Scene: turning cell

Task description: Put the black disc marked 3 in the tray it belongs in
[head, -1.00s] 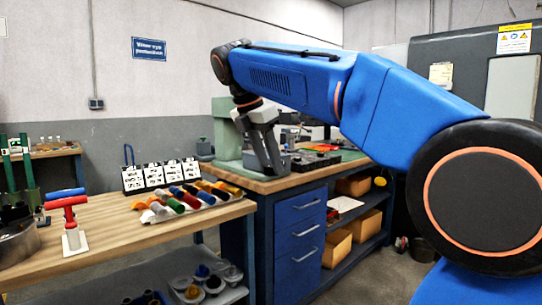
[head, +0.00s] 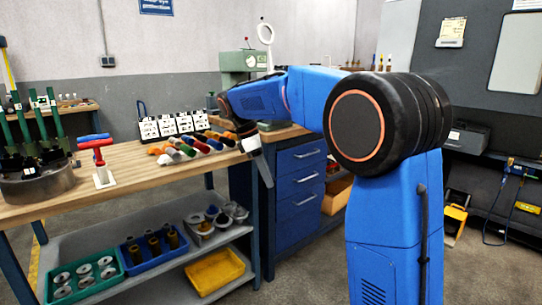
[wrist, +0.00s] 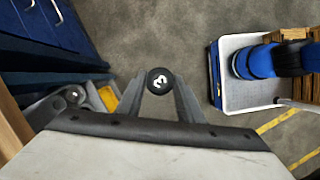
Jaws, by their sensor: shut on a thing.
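In the wrist view the black disc marked with a white 3 (wrist: 160,81) sits between the fingertips of my gripper (wrist: 160,88), which is shut on it. In the head view my gripper (head: 266,172) points down beside the right end of the wooden bench; the disc cannot be made out there. On the lower shelf stand a green tray (head: 48,284) with several pale round parts, a blue tray (head: 133,268) with brass-coloured and dark cylinders, a yellow tray (head: 216,272) that looks empty, and a grey tray (head: 203,232) with mixed round parts.
Blue drawers (head: 300,180) stand right of the bench. Open floor lies in front of the shelf.

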